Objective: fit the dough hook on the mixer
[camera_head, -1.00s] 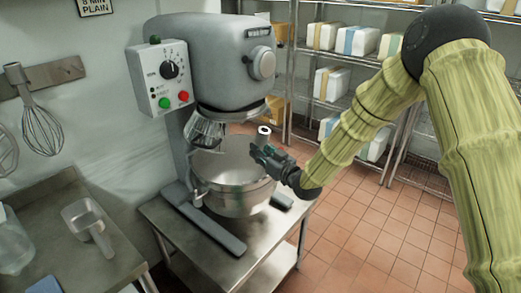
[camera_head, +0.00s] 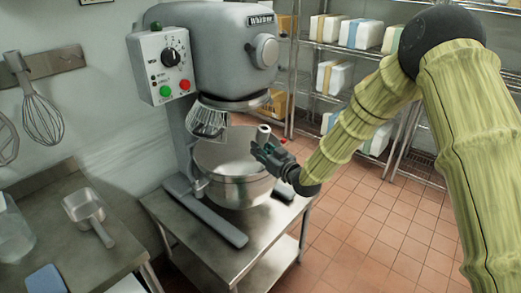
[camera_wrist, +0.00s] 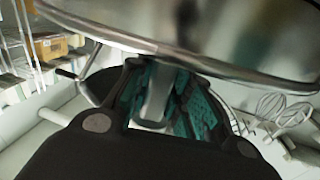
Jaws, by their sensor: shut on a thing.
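The grey mixer (camera_head: 215,45) stands on a steel table, with a wire guard (camera_head: 208,121) under its head. Its steel bowl (camera_head: 232,188) sits below the head. My gripper (camera_head: 264,146) is at the bowl's right rim, right of and below the mixer head. It is shut on a grey metal piece, seemingly the dough hook (camera_head: 263,134), whose short round end sticks up above the fingers. In the wrist view a metal shank (camera_wrist: 155,104) is between the teal finger pads. The rest of the hook is hidden. It is apart from the mixer head.
A control box (camera_head: 163,66) is on the mixer's left side. A side counter (camera_head: 75,240) at left holds a metal scoop (camera_head: 85,210). A whisk (camera_head: 42,118) hangs on the wall. Shelves with boxes stand behind. Tiled floor at right is clear.

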